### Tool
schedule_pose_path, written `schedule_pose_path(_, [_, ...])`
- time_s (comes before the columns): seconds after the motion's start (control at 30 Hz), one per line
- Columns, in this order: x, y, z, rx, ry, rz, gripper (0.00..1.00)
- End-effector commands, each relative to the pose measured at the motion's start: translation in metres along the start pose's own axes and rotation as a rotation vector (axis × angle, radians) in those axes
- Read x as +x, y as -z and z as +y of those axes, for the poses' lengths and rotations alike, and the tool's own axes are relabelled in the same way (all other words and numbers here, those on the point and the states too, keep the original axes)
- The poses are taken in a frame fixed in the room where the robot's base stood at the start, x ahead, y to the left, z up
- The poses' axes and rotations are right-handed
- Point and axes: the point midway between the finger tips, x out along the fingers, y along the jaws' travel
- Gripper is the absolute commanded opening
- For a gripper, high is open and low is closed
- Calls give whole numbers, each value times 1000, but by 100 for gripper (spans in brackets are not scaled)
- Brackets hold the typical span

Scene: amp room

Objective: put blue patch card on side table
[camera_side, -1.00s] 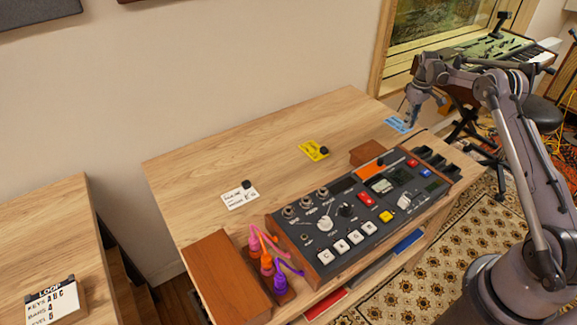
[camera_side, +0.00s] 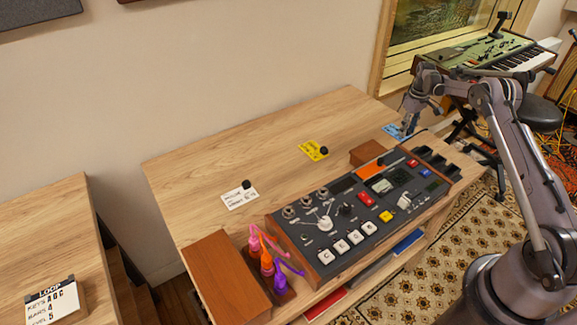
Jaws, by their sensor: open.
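The blue patch card (camera_side: 393,132) lies flat near the far right end of the wooden desk (camera_side: 265,140). My gripper (camera_side: 408,127) is over the right part of the card, open, and partly hides it. I cannot tell whether the fingers touch the card. A second wooden table (camera_side: 40,235), perhaps the side table, stands at the lower left, apart from the desk by a gap. It carries a LOOP sign.
A control console (camera_side: 350,215), wooden blocks and coloured plugs (camera_side: 267,262) fill the front. The desk's back left is clear.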

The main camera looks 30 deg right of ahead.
Motion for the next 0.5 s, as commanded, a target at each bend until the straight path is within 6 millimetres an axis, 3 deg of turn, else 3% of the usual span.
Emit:
schedule_pose_path(0.23, [-21, 0, 0, 0, 0, 0, 41])
schedule_pose_path(0.5, [-75, 0, 0, 0, 0, 0, 41])
